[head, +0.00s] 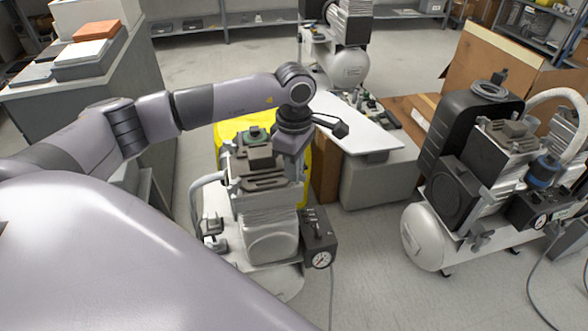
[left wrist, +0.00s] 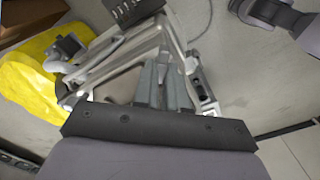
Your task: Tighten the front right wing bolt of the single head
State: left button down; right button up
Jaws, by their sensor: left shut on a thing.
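The single-head compressor (head: 268,222) stands on the floor in the middle of the head view, with its grey head (head: 250,178) on top. My left gripper (head: 289,168) points down at the right side of that head. In the left wrist view, its two grey fingers (left wrist: 166,82) are close together over the compressor. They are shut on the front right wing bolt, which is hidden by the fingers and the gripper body.
A yellow object (head: 232,130) lies behind the compressor. A pressure gauge box (head: 319,240) is at its right front. A white-topped bench (head: 345,125) stands behind right. Another compressor (head: 470,200) with a white tank is at the right. Floor between the two compressors is clear.

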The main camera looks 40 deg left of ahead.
pick_arm(q)
jog(key=shift+r+m, duration=0.1)
jog(key=shift+m, duration=0.5)
jog(key=c, duration=1.2)
grip_release()
notch_tip(320, 180, up, 7)
jog(key=shift+r, duration=0.1)
jog(key=shift+d, duration=0.15)
